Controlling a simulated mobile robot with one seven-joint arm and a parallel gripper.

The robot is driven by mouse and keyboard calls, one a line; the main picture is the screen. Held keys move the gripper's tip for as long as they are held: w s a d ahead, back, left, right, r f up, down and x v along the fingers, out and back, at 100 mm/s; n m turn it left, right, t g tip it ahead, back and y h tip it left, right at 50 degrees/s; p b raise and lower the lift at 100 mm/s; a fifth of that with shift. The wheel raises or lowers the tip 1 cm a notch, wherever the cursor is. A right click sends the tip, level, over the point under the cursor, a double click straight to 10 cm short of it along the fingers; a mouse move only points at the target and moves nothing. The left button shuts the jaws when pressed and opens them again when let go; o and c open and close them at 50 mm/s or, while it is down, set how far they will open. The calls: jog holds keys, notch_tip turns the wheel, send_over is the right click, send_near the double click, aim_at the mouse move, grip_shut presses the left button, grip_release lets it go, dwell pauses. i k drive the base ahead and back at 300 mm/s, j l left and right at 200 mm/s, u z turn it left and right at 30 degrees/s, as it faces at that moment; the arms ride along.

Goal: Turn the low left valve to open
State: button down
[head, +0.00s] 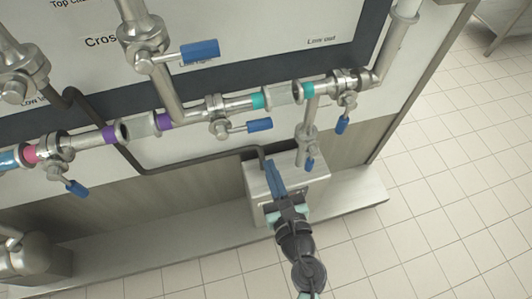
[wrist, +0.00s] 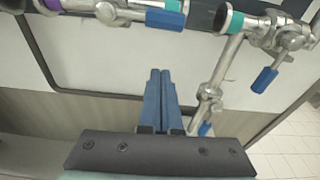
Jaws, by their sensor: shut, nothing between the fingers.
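A partly hidden label starting "Low le" (head: 34,101) is on the panel at the left of the head view. A valve with a blue handle (head: 77,188) is on the pipe below that label; its handle slants down to the right. Another valve body (head: 14,90) is at the left edge, its handle not visible. I cannot tell for sure which one the label names. My gripper (head: 272,168) is shut and empty, well to the right of both, in front of the panel's lower part. Its blue fingers lie together in the wrist view (wrist: 160,74).
Other blue handles are at the top (head: 200,51), the middle (head: 259,125), the right (head: 342,125) and the lower right (head: 310,163), close to my fingers. A metal box (head: 258,187) stands on the ledge (head: 200,234) below. Tiled floor (head: 450,210) is open at the right.

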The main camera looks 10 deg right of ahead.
aim_at(54, 173)
jog(key=u, duration=1.1)
jog(key=i+j+z, duration=0.3)
jog(key=j+z, duration=0.15)
jog(key=j, duration=0.2)
